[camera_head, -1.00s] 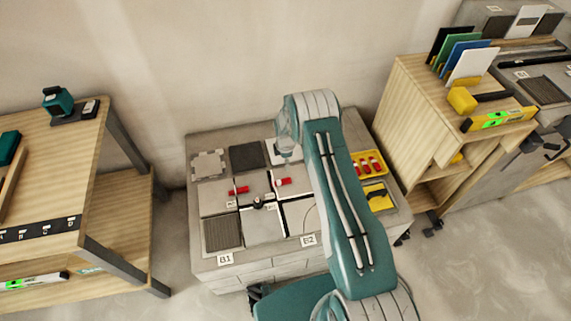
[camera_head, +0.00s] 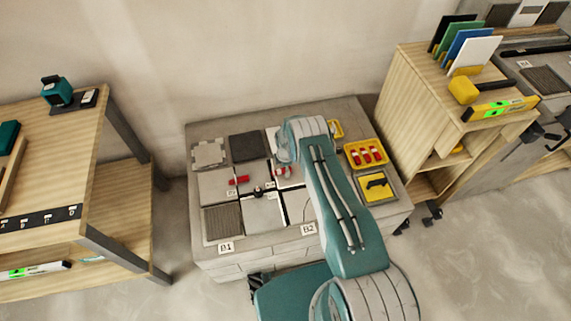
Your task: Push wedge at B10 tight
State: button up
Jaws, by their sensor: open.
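Two red wedges lie on the tiled slab block: a left wedge (camera_head: 239,181) and a right wedge (camera_head: 282,172), each near a joint between tiles. The right wedge is close beside my arm's bent upper part and is partly covered. Small labels near the wedges are too small to read, so I cannot tell which is at B10. A dark clip (camera_head: 257,194) stands at the crossing of the joints. My gripper is hidden behind my arm, so its contact with either wedge cannot be seen.
A yellow tray of red wedges (camera_head: 366,155) and a yellow tray with a dark tool (camera_head: 377,187) sit at the block's right. A wooden cabinet (camera_head: 425,110) stands right of the block, and a wooden table (camera_head: 60,150) stands left.

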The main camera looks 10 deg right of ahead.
jog(key=shift+f, duration=0.1)
grip_shut()
dwell(0.4)
